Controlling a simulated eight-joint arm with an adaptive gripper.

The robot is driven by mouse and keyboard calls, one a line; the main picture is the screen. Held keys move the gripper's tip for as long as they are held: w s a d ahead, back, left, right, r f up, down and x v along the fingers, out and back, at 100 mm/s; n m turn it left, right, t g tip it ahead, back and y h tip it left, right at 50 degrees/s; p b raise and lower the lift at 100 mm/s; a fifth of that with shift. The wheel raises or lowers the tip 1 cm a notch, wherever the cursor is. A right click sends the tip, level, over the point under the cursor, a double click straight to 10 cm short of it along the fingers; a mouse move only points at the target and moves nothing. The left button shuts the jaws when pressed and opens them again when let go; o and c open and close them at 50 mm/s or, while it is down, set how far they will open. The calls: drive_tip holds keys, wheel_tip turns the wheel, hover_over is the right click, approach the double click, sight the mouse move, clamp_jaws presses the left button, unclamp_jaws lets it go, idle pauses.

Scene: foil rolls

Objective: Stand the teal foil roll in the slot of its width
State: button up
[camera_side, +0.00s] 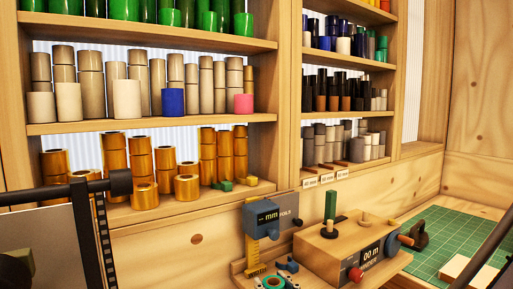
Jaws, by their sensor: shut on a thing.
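A blue-grey gauge (263,217) with a yellow scale stands at bottom centre. A wooden box with knobs (340,247) is to its right. A green cutting mat (455,238) lies farther right. A black bar (60,192) crosses at lower left.

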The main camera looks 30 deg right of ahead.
drive_tip(key=shift+s+a+m+h, duration=0.2)
drive_tip(key=shift+a+m+h, duration=0.1)
drive_tip(key=shift+a+h, duration=0.25)
drive_tip(key=s+a+m+g+h, duration=0.2)
drive_tip(key=s+a+m+h, duration=0.2)
drive_tip(key=s+a+h, duration=0.1)
drive_tip(key=s+a, duration=0.1)
drive_tip(key=s, duration=0.1)
drive_tip(key=shift+s+f+g+h, duration=0.2)
drive_tip(key=shift+s+g+h, duration=0.1)
drive_tip(key=shift+g+h, duration=0.1)
drive_tip(key=x, duration=1.4)
drive_tip(key=shift+w+d+r, duration=0.15)
drive_tip(key=shift+w+r, duration=0.15)
drive_tip(key=shift+w, duration=0.15)
drive_tip(key=x, duration=0.3)
drive_tip(key=shift+w+d, duration=0.1)
drive_tip(key=shift+w, duration=0.1)
drive_tip(key=shift+s+f, duration=0.1)
drive_tip(key=shift+f, duration=0.35)
drive_tip(key=shift+f, duration=0.1)
drive_tip(key=o, duration=1.3)
